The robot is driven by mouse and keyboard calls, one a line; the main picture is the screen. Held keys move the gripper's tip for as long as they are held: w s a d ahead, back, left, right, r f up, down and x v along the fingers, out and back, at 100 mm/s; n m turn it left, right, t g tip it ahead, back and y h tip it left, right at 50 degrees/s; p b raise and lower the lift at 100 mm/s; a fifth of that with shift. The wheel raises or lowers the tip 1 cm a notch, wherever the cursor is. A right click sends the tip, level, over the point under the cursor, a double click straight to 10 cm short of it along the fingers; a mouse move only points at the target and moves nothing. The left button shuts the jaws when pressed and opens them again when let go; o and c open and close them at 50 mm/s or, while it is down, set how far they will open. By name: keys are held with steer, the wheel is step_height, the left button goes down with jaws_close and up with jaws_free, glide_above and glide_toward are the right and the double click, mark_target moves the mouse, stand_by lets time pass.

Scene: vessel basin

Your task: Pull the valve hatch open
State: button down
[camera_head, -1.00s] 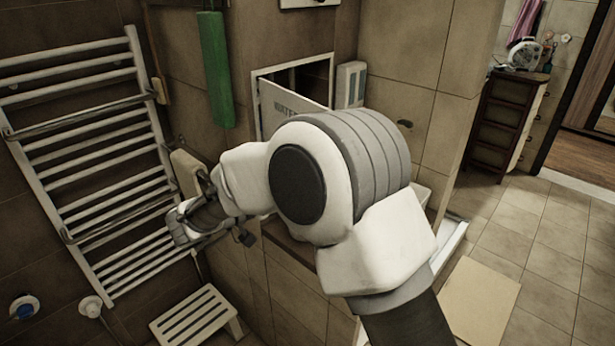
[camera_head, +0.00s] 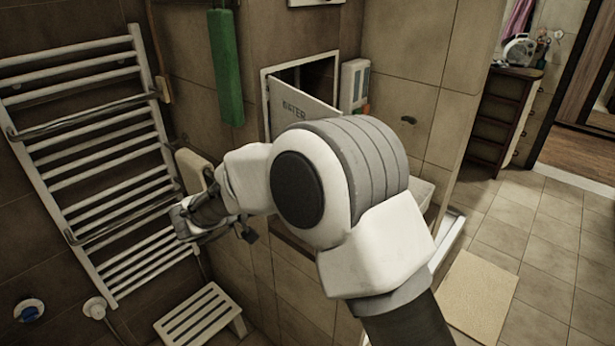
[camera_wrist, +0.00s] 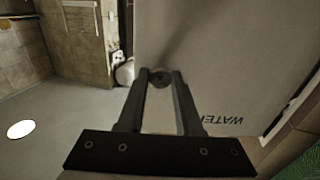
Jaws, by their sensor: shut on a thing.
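The valve hatch (camera_head: 290,106) is a pale panel marked WATER, set in a light frame in the tiled wall. It stands partly open, with a dark gap behind its top and right side. In the wrist view the hatch (camera_wrist: 225,65) fills the upper right, its lettering upside down. My gripper (camera_wrist: 161,76) is shut on a small round dark knob (camera_wrist: 160,79) on the hatch, one finger on each side.
A white towel rack (camera_head: 95,150) stands at the left, with a white stool (camera_head: 200,313) below. A green object (camera_head: 226,68) hangs left of the hatch. A white box (camera_head: 354,84) is fixed right of it. The tiled floor (camera_head: 535,240) at the right is mostly clear.

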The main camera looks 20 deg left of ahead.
steer(key=c, duration=0.6)
jaws_free()
steer(key=v, duration=1.7)
steer(key=shift+s+a+b, duration=0.1)
steer(key=shift+a+b, duration=0.1)
steer(key=shift+b, duration=0.2)
